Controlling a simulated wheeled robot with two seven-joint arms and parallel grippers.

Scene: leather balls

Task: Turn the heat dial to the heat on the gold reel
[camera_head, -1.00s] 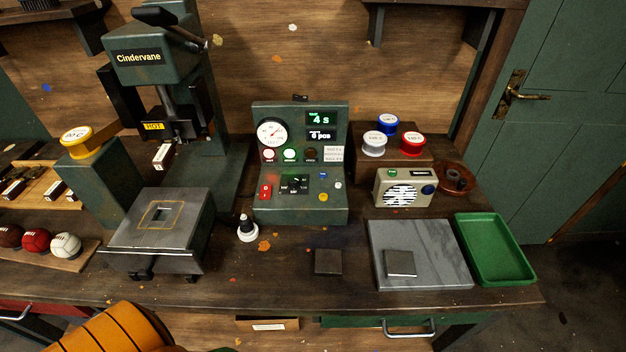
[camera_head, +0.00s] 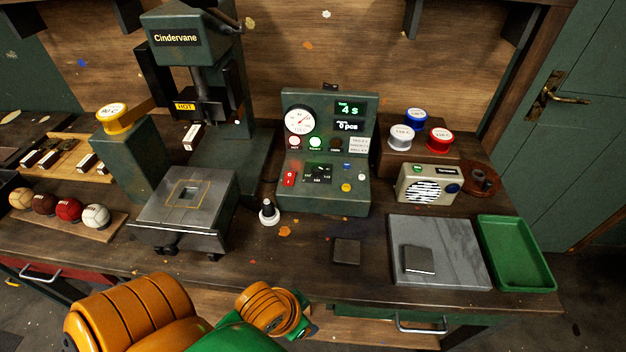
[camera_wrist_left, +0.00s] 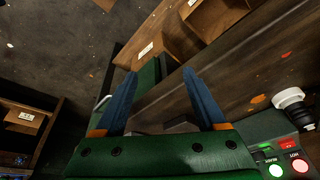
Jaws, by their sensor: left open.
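The green control panel (camera_head: 325,190) stands at the back of the bench with a round white gauge (camera_head: 299,121), coloured buttons and a small black dial area (camera_head: 318,173). The dial's setting is too small to read. The gold reel (camera_head: 112,113) sits on a green post at the left; its white label seems to read 90 °C, but the figures are small. My left arm is low at the front edge, below the panel. My left gripper (camera_wrist_left: 163,98) is open and empty in the left wrist view, its two blue fingers apart. My right gripper is out of view.
A black-and-white knobbed tool (camera_head: 268,212) stands left of the panel's front. The press (camera_head: 185,205) is further left, the radio (camera_head: 428,185) to the right. Blue, white and red reels (camera_head: 440,138) sit behind it. A grey slab (camera_head: 455,250) and green tray (camera_head: 515,250) lie at the right.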

